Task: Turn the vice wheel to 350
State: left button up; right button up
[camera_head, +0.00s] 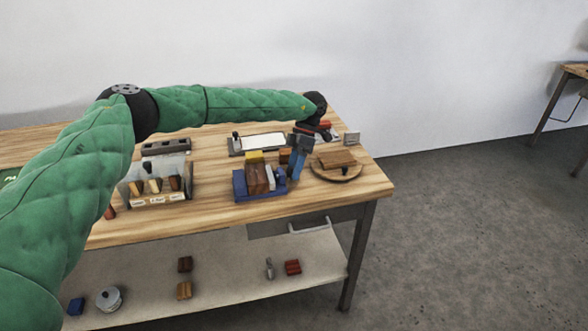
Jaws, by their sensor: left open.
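The small blue vice (240,186) stands on the wooden workbench (350,190), right of its middle. Brown blocks (257,179) sit in the vice. A wheel cannot be made out clearly; the right end of the vice is partly covered by my left gripper. My left arm reaches across from the left, and my left gripper (296,170) points down at the right end of the vice. It is open, with nothing seen held in it. Contact with the vice cannot be told. My right gripper is out of view.
A round wooden board (336,174) with a brown block on it lies right of the vice. A white-topped tray (263,142) lies behind. A clear rack (157,184) with several small pieces stands left. A lower shelf (220,275) holds loose items. Bare bench top lies in front.

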pick_arm(q)
jog(key=b+v, duration=0.1)
jog(key=v, duration=0.6)
jog(key=shift+b, duration=0.3)
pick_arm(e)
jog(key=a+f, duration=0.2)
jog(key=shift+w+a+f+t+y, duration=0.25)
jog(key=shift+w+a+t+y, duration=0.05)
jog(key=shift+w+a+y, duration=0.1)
pick_arm(q)
jog(key=shift+w, duration=0.15)
